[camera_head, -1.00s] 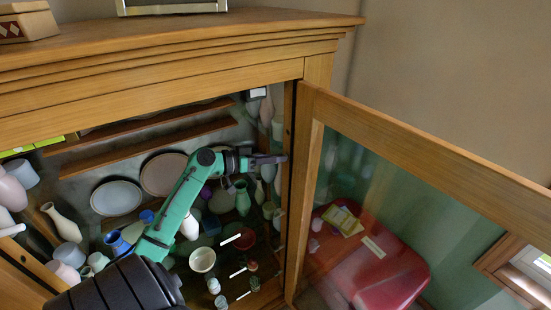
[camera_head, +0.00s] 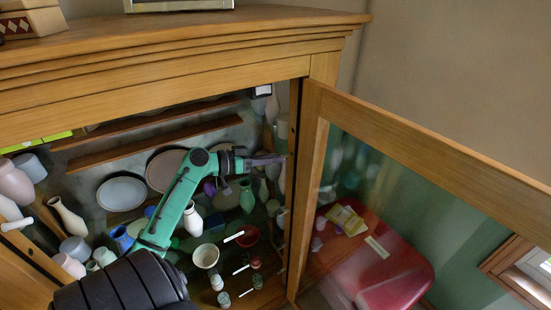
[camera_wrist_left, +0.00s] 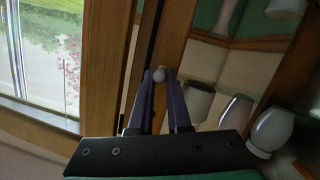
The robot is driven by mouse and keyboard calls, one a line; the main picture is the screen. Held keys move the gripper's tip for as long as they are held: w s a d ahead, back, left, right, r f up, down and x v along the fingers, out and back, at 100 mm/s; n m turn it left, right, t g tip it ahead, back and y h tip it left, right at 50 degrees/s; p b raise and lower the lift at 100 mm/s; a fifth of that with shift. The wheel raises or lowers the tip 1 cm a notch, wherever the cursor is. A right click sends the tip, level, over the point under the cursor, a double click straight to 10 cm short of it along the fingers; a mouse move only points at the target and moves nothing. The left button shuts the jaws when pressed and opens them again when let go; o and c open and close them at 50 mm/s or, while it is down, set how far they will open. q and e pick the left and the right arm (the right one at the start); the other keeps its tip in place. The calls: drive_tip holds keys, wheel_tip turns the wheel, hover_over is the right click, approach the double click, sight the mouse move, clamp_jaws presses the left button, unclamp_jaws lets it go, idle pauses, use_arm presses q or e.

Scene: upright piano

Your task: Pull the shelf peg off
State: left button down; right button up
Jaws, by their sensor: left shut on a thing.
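The shelf peg (camera_wrist_left: 159,74) is a small pale grey round piece between my left fingertips in the left wrist view. My left gripper (camera_wrist_left: 160,76) has dark purple fingers, shut on the peg, in front of the wooden cabinet post (camera_wrist_left: 172,40). In the head view my left gripper (camera_head: 284,158) reaches through the open cabinet to the inner side of the right post (camera_head: 293,130). The peg is too small to tell there. I cannot tell whether it still sits in its hole. My right gripper is not in view.
The cabinet holds several vases, plates and bowls, including a cream bowl (camera_head: 206,256) and a green vase (camera_head: 247,197) below my gripper. The glass door (camera_head: 420,150) stands open at the right. A wooden shelf strip (camera_head: 150,145) crosses behind my arm.

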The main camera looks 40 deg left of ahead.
use_arm(q)
drive_tip(key=shift+s+a, duration=0.1)
wheel_tip(320, 180, up, 6)
drive_tip(key=s+p, duration=0.3)
drive_tip(key=p, duration=0.1)
drive_tip(key=shift+a, duration=0.4)
idle(0.5)
idle(0.3)
